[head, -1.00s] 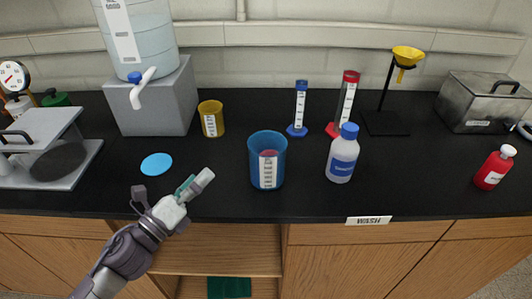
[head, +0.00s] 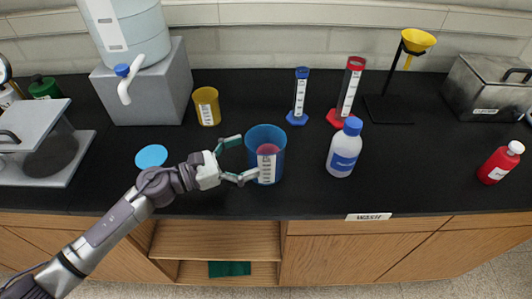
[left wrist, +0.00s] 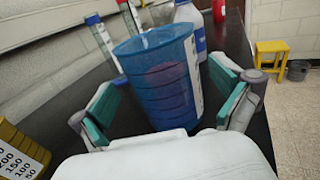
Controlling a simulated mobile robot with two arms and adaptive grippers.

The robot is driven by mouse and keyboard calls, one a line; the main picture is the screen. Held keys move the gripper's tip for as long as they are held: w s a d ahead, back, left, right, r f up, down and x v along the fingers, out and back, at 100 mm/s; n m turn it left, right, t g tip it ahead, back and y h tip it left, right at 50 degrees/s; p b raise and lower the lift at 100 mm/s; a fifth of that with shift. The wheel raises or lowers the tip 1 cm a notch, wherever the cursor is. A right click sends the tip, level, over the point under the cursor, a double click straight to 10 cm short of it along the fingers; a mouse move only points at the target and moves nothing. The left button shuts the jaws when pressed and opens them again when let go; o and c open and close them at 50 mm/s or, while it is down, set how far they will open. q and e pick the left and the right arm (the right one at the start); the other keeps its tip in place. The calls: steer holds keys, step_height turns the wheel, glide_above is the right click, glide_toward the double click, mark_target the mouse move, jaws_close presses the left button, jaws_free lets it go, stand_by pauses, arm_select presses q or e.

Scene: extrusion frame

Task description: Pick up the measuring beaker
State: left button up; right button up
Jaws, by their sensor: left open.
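The blue measuring beaker (head: 265,138) stands upright on the black bench top, with a white scale label on its front and something reddish showing inside. My left gripper (head: 245,160) is open at the beaker's left side, with its two teal-padded fingers spread toward it. In the left wrist view the beaker (left wrist: 163,80) stands between the spread fingers of my left gripper (left wrist: 168,108), with a gap to the pads on the left. Whether either pad touches it I cannot tell. My right gripper is not in view.
A white bottle with a blue cap (head: 344,150) stands close to the beaker's right. A yellow beaker (head: 206,106) stands behind to the left, near a grey block (head: 150,95). Blue (head: 299,98) and red (head: 349,90) cylinders stand behind. A blue disc (head: 151,156) lies left.

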mark_target(281, 141)
arm_select(q)
steer(key=shift+w+d+r+p, duration=0.15)
steer(key=shift+d+r+p, duration=0.05)
steer(key=shift+d+p, duration=0.2)
steer(key=shift+w+d+r+p, duration=0.15)
steer(key=shift+d+r+p, duration=0.05)
steer(key=shift+d+p, duration=0.2)
steer(key=p+x, duration=0.1)
steer(key=x, duration=0.2)
steer(key=shift+w+d+f, duration=0.1)
steer(key=shift+w+f, duration=0.05)
steer(key=shift+f, duration=0.05)
steer(key=shift+d+f, duration=0.1)
steer(key=shift+d, duration=0.05)
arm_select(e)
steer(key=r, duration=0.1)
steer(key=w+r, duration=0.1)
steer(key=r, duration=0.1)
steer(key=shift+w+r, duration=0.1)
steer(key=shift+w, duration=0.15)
arm_select(q)
steer(key=shift+c, duration=1.2)
steer(key=c, duration=0.8)
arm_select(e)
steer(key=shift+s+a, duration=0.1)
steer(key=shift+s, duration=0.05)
